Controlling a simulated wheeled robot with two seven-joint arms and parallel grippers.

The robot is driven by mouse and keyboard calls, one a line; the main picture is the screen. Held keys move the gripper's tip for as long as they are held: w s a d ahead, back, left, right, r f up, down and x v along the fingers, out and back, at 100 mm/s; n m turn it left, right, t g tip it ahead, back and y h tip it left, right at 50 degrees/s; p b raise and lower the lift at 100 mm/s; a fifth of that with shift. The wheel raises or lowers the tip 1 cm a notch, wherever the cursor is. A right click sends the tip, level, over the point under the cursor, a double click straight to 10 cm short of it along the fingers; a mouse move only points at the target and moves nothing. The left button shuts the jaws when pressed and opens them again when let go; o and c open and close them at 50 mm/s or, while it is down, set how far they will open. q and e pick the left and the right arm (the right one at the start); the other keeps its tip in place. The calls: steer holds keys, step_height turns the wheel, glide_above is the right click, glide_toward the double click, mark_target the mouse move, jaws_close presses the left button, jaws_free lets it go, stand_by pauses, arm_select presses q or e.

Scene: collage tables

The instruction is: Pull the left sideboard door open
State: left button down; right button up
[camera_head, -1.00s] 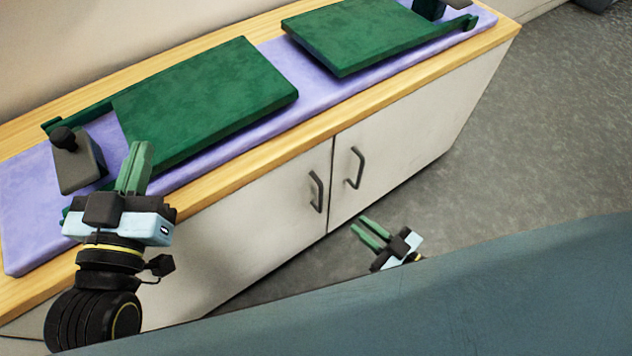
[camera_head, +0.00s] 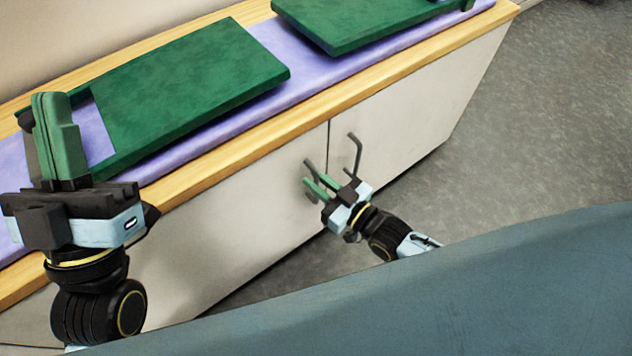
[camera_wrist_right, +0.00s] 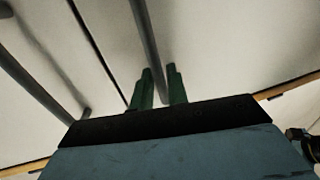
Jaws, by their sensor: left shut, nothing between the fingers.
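The left sideboard door (camera_head: 235,220) is pale and stands closed, with its dark bar handle (camera_head: 309,165) near the seam between the doors. My right gripper (camera_head: 315,180) is open at this handle, which its green fingers partly hide. In the right wrist view the handle (camera_wrist_right: 147,40) runs down to between the two fingertips (camera_wrist_right: 159,73); I cannot tell whether either finger touches it. My left gripper (camera_head: 52,97) is shut and empty, raised at the left over the sideboard top's front part.
The right door (camera_head: 420,110) is closed; its handle (camera_head: 355,155) stands close beside my right gripper. Green boards (camera_head: 185,85) lie on a lilac mat (camera_head: 330,75) on the wooden top. Grey floor (camera_head: 540,130) is clear at right.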

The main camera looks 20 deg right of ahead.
steer(key=shift+w+a, duration=0.2)
steer(key=shift+w, duration=0.05)
steer(key=shift+c, duration=0.4)
jaws_close()
steer(key=shift+s, duration=0.15)
